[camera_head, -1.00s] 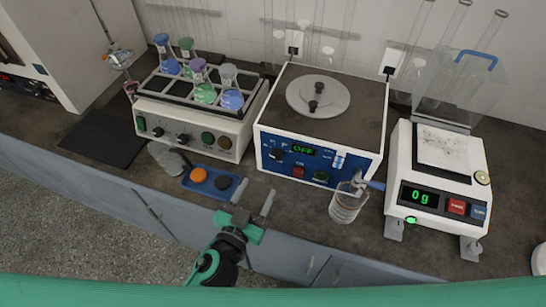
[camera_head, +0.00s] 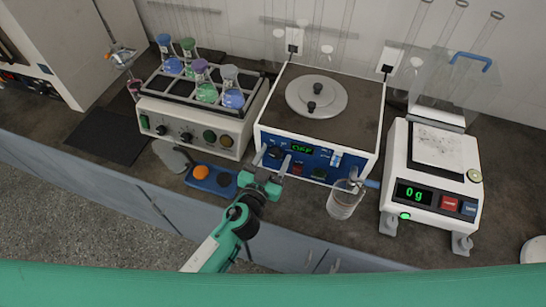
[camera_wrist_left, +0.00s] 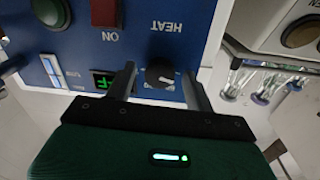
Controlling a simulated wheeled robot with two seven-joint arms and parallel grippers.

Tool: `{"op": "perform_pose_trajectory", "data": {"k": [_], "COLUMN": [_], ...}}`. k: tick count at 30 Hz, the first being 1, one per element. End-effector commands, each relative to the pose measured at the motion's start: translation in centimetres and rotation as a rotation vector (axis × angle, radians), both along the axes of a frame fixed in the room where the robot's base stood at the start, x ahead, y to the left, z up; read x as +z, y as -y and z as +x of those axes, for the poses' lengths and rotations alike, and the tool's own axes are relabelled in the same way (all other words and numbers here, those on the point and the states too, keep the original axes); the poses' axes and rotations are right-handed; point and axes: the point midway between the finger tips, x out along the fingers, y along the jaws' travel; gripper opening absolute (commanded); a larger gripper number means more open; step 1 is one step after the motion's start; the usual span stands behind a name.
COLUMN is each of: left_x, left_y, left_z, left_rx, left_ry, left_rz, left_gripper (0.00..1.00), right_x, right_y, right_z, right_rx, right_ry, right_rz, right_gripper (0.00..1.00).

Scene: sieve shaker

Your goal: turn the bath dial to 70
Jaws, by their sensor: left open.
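The water bath (camera_head: 325,108) is a white box with a blue front panel and a round grey lid. Its dial (camera_wrist_left: 160,75) is a black knob with a white mark, in the left wrist view. My left gripper (camera_head: 271,161) is open in front of the panel, its fingers (camera_wrist_left: 158,84) on either side of the dial. I cannot tell whether they touch it. The green display (camera_head: 302,149) is partly legible and seems to read OFF; the display also shows in the wrist view (camera_wrist_left: 103,82), cut by a finger. My right gripper is not in view.
A glass beaker (camera_head: 342,202) stands at the bath's front right corner, near a balance (camera_head: 437,192). A flask rack (camera_head: 190,125) and blue tray (camera_head: 223,188) are to the left.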

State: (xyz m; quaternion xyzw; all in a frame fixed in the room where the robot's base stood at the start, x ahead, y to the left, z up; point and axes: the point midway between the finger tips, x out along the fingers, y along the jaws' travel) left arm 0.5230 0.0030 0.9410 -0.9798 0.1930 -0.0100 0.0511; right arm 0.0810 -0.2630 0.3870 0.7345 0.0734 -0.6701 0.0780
Motion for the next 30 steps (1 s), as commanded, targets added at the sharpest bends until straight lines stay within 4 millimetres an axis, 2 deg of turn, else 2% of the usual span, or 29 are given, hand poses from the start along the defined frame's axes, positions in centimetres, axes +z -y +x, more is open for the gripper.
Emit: {"op": "perform_pose_trajectory", "data": {"k": [2,3,9,20,30], "left_x": [-0.01,-0.01,0.0,0.04,0.12], "left_y": [0.0,0.0,-0.01,0.01,0.06], "left_z": [-0.02,-0.02,-0.04,-0.07,-0.12], "left_rx": [0.0,0.0,0.0,-0.001,-0.001], "left_ry": [0.0,0.0,0.0,0.014,0.085], "left_rz": [0.0,0.0,0.0,0.043,0.264], "left_gripper": [0.54,0.5,0.11,0.09,0.09], "right_x": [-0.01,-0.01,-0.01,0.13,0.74], "right_y": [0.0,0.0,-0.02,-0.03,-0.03], "right_z": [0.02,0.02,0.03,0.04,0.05], "right_rx": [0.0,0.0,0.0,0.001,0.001], "right_ry": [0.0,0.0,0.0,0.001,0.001], "right_rz": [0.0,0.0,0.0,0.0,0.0], "right_gripper": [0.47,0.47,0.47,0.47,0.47]}}
